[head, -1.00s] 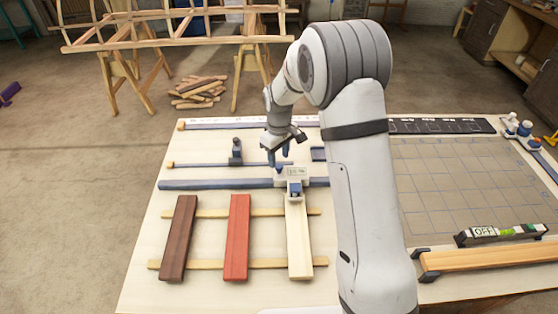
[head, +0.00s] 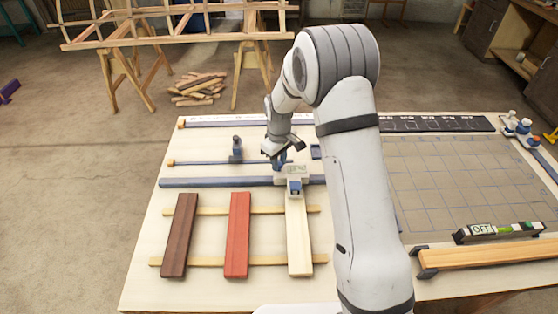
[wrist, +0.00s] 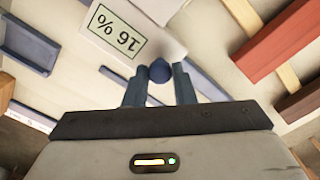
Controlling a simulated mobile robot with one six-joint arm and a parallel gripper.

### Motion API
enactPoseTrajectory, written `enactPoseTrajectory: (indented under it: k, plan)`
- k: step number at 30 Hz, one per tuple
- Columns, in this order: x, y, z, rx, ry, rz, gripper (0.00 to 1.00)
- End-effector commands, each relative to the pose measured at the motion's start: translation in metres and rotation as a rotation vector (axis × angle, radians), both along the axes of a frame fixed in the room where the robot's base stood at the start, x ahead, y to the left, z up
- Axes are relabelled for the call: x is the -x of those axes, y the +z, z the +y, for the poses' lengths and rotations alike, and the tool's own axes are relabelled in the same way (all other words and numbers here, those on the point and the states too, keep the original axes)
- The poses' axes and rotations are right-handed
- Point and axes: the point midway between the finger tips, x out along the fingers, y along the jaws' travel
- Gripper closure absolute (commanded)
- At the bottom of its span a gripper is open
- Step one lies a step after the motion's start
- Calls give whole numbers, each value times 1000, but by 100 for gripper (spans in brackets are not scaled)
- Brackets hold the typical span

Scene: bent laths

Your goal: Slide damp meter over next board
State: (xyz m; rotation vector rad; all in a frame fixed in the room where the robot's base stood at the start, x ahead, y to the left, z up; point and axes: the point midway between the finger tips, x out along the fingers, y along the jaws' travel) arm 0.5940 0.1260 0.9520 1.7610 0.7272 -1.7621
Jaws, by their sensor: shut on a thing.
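The damp meter (head: 296,170) is a pale block on the blue rail (head: 215,182), at the top end of the pale board (head: 299,240). Its display (wrist: 115,33) reads 16 % in the wrist view, upside down. My gripper (head: 279,166) is shut on the meter's dark blue knob (wrist: 160,70), with one finger on each side. The red board (head: 237,235) lies left of the pale one, and the dark brown board (head: 179,235) lies further left. The red board also shows in the wrist view (wrist: 272,45).
Two thin wooden strips (head: 208,261) run under the boards. A thinner blue bar (head: 205,163) and a small dark blue clamp-like piece (head: 236,150) lie behind the rail. A level marked OFF (head: 498,232) lies at the right. The rail is clear left of the meter.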

Motion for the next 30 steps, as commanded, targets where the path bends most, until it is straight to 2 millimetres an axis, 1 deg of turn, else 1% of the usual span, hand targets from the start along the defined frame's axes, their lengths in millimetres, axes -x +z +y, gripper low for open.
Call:
enactPoseTrajectory:
  k: [1,3,4,13,17,20,30]
  plan:
    - [0,0,0,-1,0,-1,94]
    - [0,0,0,-1,0,-1,99]
    - [0,0,0,-1,0,-1,100]
    - [0,0,1,0,0,-1,100]
    - [-1,-1,12,-1,2,-2,100]
    - [0,-2,29,-1,4,-3,100]
    - [0,-2,114,-1,5,-3,100]
